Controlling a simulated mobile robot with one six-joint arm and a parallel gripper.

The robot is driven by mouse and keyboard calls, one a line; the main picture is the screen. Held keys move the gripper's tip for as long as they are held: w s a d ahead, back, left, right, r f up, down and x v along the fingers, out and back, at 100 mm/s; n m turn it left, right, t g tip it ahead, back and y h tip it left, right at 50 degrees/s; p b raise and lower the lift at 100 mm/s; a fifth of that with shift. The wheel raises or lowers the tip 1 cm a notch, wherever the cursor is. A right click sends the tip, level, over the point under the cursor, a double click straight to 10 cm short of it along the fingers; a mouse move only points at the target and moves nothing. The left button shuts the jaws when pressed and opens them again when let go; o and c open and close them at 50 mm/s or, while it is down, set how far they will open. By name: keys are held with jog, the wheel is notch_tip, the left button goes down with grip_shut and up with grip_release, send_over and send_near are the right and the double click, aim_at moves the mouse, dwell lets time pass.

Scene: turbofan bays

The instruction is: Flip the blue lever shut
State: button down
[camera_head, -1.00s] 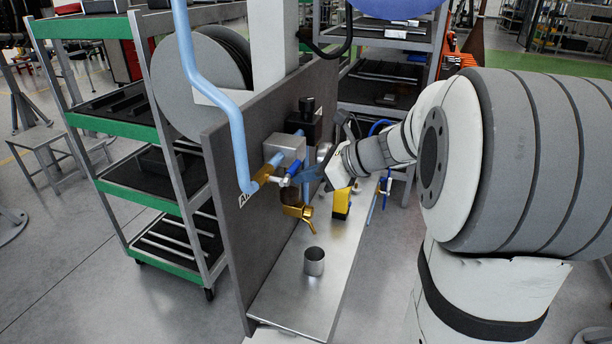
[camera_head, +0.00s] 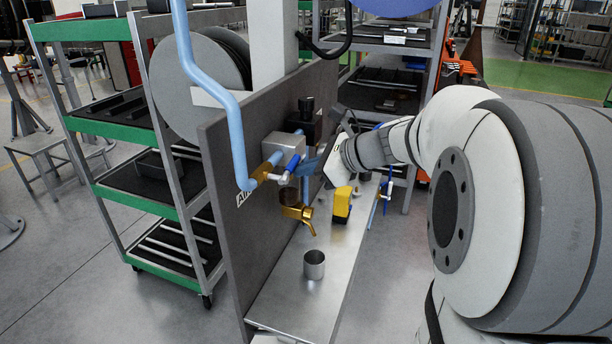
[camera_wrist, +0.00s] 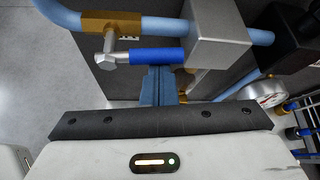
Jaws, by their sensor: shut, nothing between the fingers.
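The blue lever (camera_head: 293,163) sits on a silver stem beside the brass fitting (camera_head: 263,172) of a light blue pipe, in front of a grey box. In the wrist view the lever (camera_wrist: 158,56) points right from its stem, roughly along the pipe. My gripper (camera_wrist: 158,72) is shut and empty, its blue-grey fingers pointing at the lever's underside in that picture. The tips are at or very close to the lever; I cannot tell whether they touch. In the head view my gripper (camera_head: 304,168) is just right of the lever.
A brass tap (camera_head: 298,212) hangs below, over a metal cup (camera_head: 314,264) on the bench plate. A yellow object (camera_head: 342,204) and another blue-handled valve (camera_head: 387,187) are further right. A gauge (camera_wrist: 267,94) and black block (camera_wrist: 290,38) are right of the box.

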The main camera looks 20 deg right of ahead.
aim_at(298, 158)
jog(key=n+t+b, duration=0.1)
jog(key=b, duration=0.3)
jog(key=r+n+t+h+b, duration=0.1)
jog(key=n+t+b, duration=0.1)
jog(key=b, duration=0.3)
jog(key=s+r+n+t+b, duration=0.1)
jog(key=b, duration=0.4)
jog(key=shift+a+n+h, duration=0.4)
jog(key=r+n+t+b, duration=0.1)
jog(key=n+b, duration=0.1)
jog(key=b, duration=0.4)
jog(key=s+a+n+t+b, duration=0.1)
jog(key=n+t+b, duration=0.1)
jog(key=b, duration=0.4)
jog(key=s+r+n+t+b, duration=0.1)
jog(key=n+b, duration=0.1)
jog(key=b, duration=0.3)
jog(key=shift+s+a+r+b, duration=0.25)
jog(key=shift+a+r+b, duration=0.1)
jog(key=shift+a+b, duration=0.05)
jog(key=shift+r, duration=0.1)
